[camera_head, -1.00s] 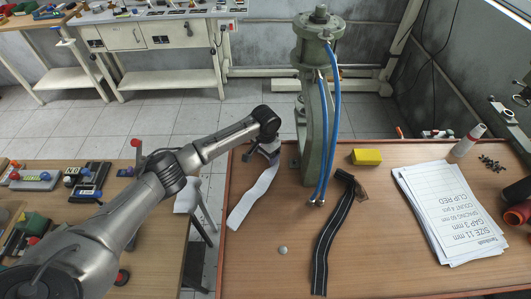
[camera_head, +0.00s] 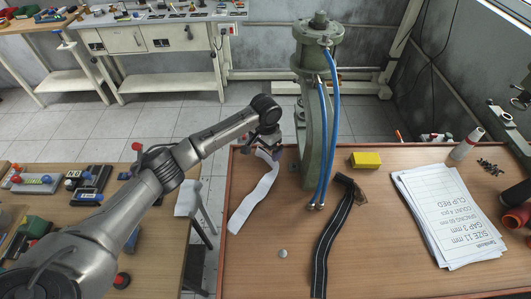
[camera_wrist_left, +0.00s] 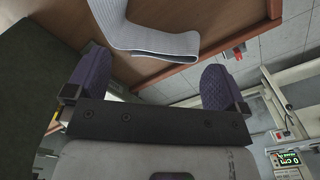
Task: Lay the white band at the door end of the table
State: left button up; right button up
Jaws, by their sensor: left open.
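The white band (camera_head: 253,197) lies on the left part of the brown table (camera_head: 270,262), beside the green press, running from near the press toward the table's left edge. It also shows in the left wrist view (camera_wrist_left: 143,36), with a fold at its near end. My left gripper (camera_head: 265,148) is over the band's far end. Its purple fingers (camera_wrist_left: 155,80) are spread apart with nothing between them, and the band lies beyond their tips. A black band with light lines (camera_head: 326,245) lies to the right. My right gripper is not in view.
The green press (camera_head: 316,120) with blue hoses stands at the table's back edge. The front middle is mostly clear.

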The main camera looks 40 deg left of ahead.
pick_arm(q)
notch_tip(320, 180, up, 6)
dwell(0.4)
